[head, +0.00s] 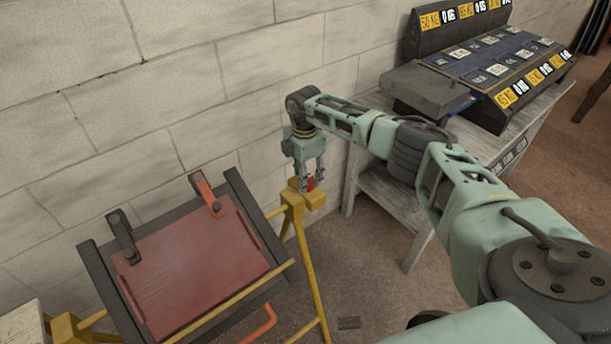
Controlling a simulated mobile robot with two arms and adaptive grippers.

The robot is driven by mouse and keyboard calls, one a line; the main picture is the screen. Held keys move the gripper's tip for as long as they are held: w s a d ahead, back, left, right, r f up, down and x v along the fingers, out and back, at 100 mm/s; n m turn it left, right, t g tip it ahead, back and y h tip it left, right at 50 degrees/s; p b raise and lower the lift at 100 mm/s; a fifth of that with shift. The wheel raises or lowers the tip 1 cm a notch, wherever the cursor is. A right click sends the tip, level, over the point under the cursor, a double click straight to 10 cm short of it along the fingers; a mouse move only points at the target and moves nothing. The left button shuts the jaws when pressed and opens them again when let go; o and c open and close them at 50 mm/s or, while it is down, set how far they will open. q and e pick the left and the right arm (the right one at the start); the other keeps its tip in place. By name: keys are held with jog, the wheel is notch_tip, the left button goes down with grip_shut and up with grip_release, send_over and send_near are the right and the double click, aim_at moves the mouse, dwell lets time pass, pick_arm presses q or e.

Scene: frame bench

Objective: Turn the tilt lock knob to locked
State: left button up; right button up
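The tilt lock knob (311,184) is a small red part on the yellow bracket at the top right of the frame stand. My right gripper (311,181) points down at it, with its two fingers apart and the knob showing between their tips. Whether the fingers press on the knob cannot be told from here. The fingers partly hide the knob, and no lock marking is readable. The yellow stand (309,262) carries a tilted dark frame with a reddish-brown panel (195,268). My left gripper is not in view.
An orange clamp (206,194) and a black clamp (122,235) sit on the panel's upper edge. A block wall (190,90) stands close behind. A grey bench (397,207) with a dark labelled rack (480,62) is at the right.

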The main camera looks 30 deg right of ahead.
jog(key=shift+s+r, duration=0.1)
jog(key=shift+s, duration=0.05)
notch_tip(320, 180, up, 12)
dwell(0.7)
dwell(0.5)
